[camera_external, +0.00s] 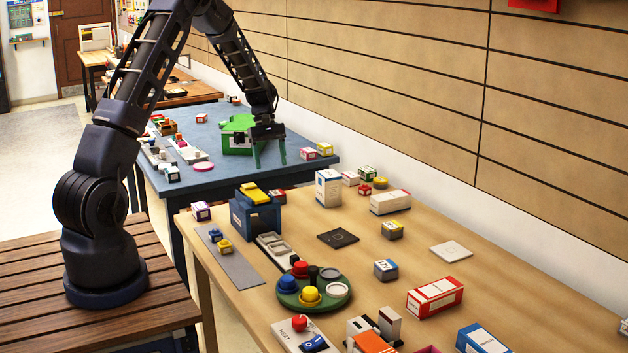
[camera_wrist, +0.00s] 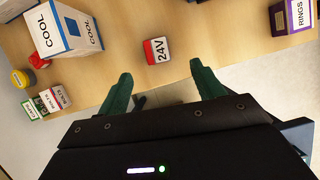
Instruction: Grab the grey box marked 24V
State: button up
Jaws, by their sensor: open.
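The small box marked 24V (camera_wrist: 156,50) lies on the wooden table in the wrist view, just beyond my fingertips and roughly centred between them. Its marked face is pale grey-white, with red along one side. In the external view a small red and pale box (camera_external: 277,195), partly hidden behind the blue bin, appears to be the same one; its marking is unreadable there. My gripper (camera_wrist: 160,74) is open and empty, green fingers apart. In the external view my gripper (camera_external: 270,152) is above the blue table's near end, short of the wooden table.
A tall white and blue COOL box (camera_wrist: 69,32) stands left of the 24V box, and a purple RINGS box (camera_wrist: 291,17) is at right. The blue bin (camera_external: 256,217) with a yellow top stands close by. A gap separates the tables. Wood around the 24V box is clear.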

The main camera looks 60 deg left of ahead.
aim_at(277, 192)
jog(key=x, duration=0.6)
jog(key=shift+a+f, duration=0.15)
jog(key=shift+f, duration=0.05)
jog(key=shift+w+x, duration=0.15)
jog(key=shift+x, duration=1.1)
jog(key=shift+w+x, duration=0.2)
jog(key=shift+x, duration=1.05)
jog(key=c, duration=1.1)
jog(key=shift+r, duration=0.15)
